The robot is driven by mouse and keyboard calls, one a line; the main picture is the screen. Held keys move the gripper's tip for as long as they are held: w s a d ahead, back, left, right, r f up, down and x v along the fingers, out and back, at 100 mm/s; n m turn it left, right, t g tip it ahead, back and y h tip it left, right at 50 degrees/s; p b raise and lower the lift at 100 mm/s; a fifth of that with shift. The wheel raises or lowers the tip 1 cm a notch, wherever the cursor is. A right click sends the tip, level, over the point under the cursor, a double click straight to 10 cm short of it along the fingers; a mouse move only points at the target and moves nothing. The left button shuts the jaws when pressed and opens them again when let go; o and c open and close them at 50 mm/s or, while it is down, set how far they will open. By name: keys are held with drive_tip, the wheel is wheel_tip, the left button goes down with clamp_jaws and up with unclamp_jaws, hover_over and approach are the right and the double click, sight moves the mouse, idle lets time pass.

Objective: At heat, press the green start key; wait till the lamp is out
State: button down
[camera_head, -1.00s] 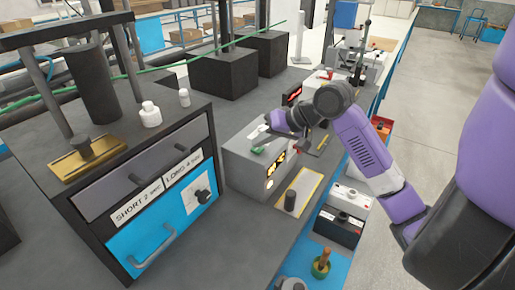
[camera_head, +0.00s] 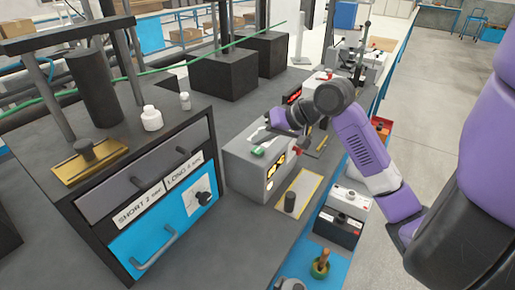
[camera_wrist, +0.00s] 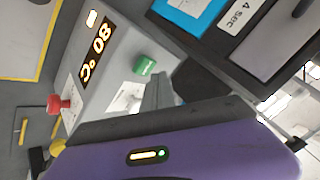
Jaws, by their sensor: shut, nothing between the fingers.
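The green start key (camera_head: 258,152) sits on top of a grey box (camera_head: 238,166) with a lit amber display. In the wrist view the green key (camera_wrist: 145,65) stands just beyond my gripper (camera_wrist: 155,92), with a small visible gap. A small pale-lit lamp (camera_wrist: 91,18) glows on the box's front near the amber digits (camera_wrist: 95,52), which seem to read 80 °C. It also shows as a lit spot in the head view (camera_head: 269,184). My gripper (camera_head: 268,132) is shut and empty above the box's top, behind the key.
A red knob (camera_wrist: 55,104) is on the box. A yellow-edged plate (camera_head: 310,188) with a dark post lies right of it. The cabinet with short and long labels (camera_head: 150,215) stands at left. Black blocks (camera_head: 225,75) stand behind.

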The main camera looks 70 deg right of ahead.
sight(261, 150)
drive_tip(key=shift+r+p, duration=2.05)
drive_tip(key=shift+r, duration=0.5)
